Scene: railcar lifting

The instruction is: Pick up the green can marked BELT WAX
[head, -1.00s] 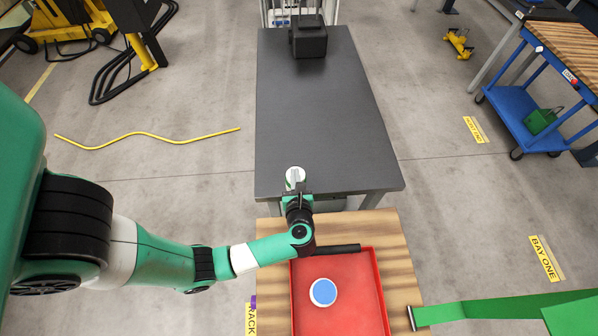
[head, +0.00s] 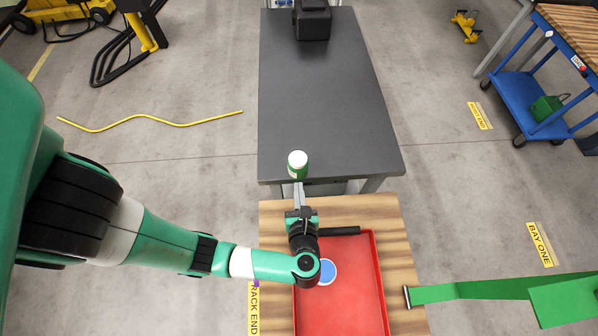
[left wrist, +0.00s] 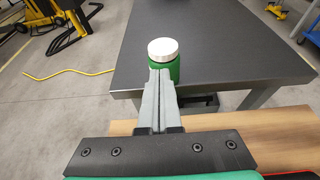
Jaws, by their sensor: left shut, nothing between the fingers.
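The green can (head: 298,165) with a white lid stands upright near the front edge of the dark grey table (head: 325,95). It also shows in the left wrist view (left wrist: 164,50), straight beyond the fingertips; its lower part is hidden by the fingers there. No lettering on it can be read. My left gripper (head: 298,188) is shut and empty, just on the near side of the can. I cannot tell whether the fingertips touch it. My right gripper is not in view.
A wooden bench (head: 400,235) with a red tray (head: 345,300) lies in front of the table. A blue and white disc (head: 326,271) is in the tray, partly behind my arm. A black box (head: 312,21) stands at the table's far end. The middle of the table is clear.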

